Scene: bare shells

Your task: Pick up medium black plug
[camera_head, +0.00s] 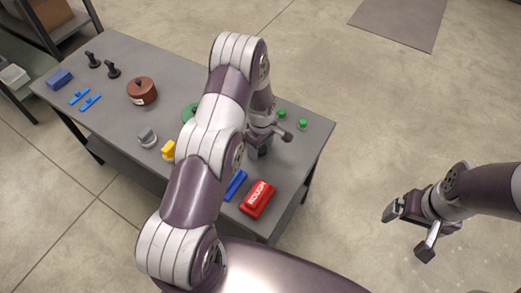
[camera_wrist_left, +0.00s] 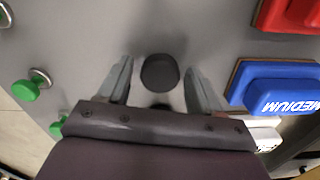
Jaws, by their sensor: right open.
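A round black plug (camera_wrist_left: 160,72) stands on the grey table in the left wrist view. My left gripper (camera_wrist_left: 160,88) is open, with one finger on each side of the plug and visible gaps between. In the head view my left gripper (camera_head: 272,140) is low over the right part of the table, and my arm hides much of that area. Two other black knobbed pieces (camera_head: 94,60) (camera_head: 112,70) stand at the table's far left. My right gripper (camera_head: 409,226) is open and empty, off the table to the right.
On the grey table (camera_head: 190,85) are a red ROUGH block (camera_head: 258,198), a blue block (camera_head: 235,185), green knobs (camera_head: 282,113), a yellow piece (camera_head: 168,151), a grey knob (camera_head: 147,138), a brown round pot (camera_head: 142,91) and blue pieces (camera_head: 59,79). A blue MEDIUM block (camera_wrist_left: 275,88) is right of my left gripper.

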